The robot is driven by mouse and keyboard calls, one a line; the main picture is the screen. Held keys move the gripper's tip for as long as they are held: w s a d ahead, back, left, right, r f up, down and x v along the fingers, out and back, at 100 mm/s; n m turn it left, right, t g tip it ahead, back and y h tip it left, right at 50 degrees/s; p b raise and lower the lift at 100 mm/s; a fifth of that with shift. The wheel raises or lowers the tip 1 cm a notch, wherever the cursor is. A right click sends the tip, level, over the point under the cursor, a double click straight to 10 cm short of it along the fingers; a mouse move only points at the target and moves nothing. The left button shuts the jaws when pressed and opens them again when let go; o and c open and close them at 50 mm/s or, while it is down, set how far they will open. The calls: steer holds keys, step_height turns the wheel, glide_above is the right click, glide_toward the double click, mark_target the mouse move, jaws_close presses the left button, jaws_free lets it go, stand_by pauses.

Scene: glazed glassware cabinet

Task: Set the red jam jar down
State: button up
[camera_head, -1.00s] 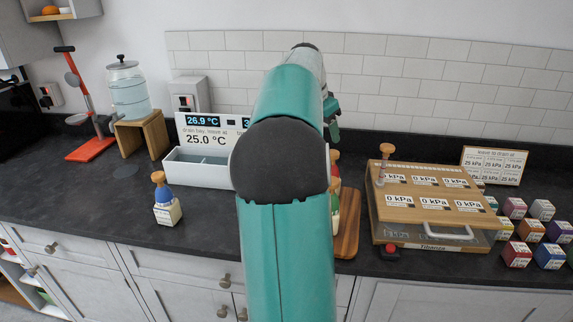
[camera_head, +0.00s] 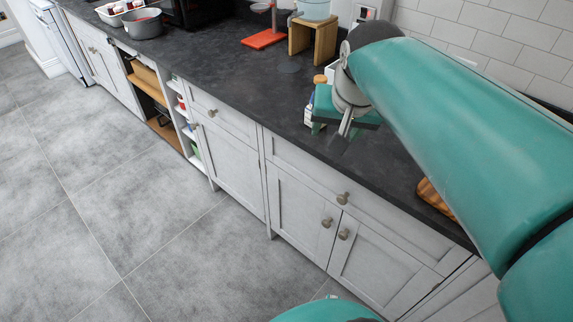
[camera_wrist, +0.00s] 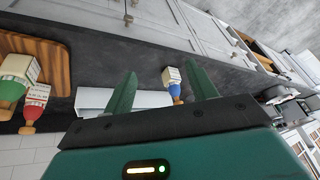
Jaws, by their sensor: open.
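I cannot make out a red jam jar for certain. A small red item (camera_head: 181,102) on the open shelves under the counter is too small to identify. My gripper (camera_wrist: 164,88) is open, with its two green fingers apart and nothing held between them. In the head view my gripper is over the counter's front edge, partly behind my arm. A blue bottle (camera_wrist: 175,88) with a white label stands on the counter beyond the fingers; it also shows partly in the head view (camera_head: 309,110), beside my gripper.
A red bottle (camera_wrist: 36,104) and a green bottle (camera_wrist: 14,88) stand near a wooden board (camera_wrist: 55,62) in the wrist view. A white tray (camera_wrist: 150,99) lies behind the fingers. A grey pot (camera_head: 142,23) is on the far counter (camera_head: 215,50). The floor (camera_head: 110,190) is clear.

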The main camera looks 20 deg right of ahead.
steer(key=s+a+f+n+t+y, duration=0.1)
steer(key=s+a+f+n, duration=0.4)
steer(key=a, duration=0.5)
steer(key=shift+s+a+f, duration=0.25)
steer(key=shift+s+f, duration=0.05)
steer(key=shift+s, duration=0.45)
